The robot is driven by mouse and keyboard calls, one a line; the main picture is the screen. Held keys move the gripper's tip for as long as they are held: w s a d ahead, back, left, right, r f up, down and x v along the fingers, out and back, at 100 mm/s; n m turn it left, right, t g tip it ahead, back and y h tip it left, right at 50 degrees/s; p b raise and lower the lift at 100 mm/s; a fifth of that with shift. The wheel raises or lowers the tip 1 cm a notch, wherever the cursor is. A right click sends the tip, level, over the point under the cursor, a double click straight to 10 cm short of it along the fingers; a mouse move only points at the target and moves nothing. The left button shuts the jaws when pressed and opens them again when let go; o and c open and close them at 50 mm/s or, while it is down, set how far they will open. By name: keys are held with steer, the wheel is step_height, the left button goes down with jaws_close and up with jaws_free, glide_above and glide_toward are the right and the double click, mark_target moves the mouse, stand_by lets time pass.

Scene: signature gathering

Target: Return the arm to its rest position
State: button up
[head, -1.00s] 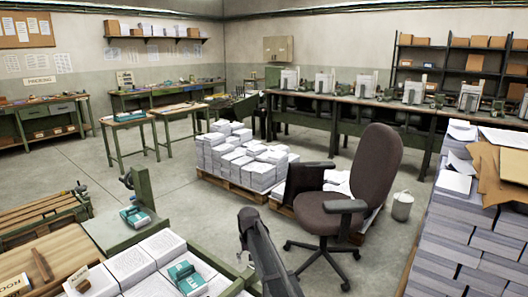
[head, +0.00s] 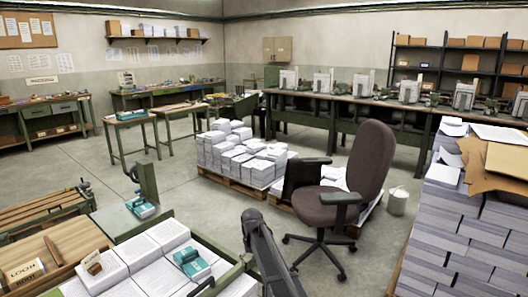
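The end of my dark grey arm with my gripper (head: 254,218) shows at the bottom middle of the head view, reaching up from the lower edge. It is seen from behind, and its fingers cannot be made out clearly. I see nothing held in it. It appears in front of the bare floor, between the table with paper stacks (head: 235,273) on its left and the office chair (head: 345,208) on its right.
A pallet (head: 232,187) of white paper stands behind. Large paper stacks (head: 465,240) fill the right edge. The floor at left centre is clear.

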steer(key=s+d+f+m+b, duration=0.1)
steer(key=s+d+f+b, duration=0.4)
steer(key=s+d, duration=0.7)
steer(key=s+d+f+m+b, duration=0.1)
steer(key=s+d+f+b, duration=0.3)
steer(key=s+d, duration=0.7)
step_height(320, 180, up, 18)
steer(key=s+a+p, duration=0.1)
steer(key=p, duration=1.6)
steer(key=shift+s+a+f+p, duration=0.2)
steer(key=shift+s+a+p, duration=0.15)
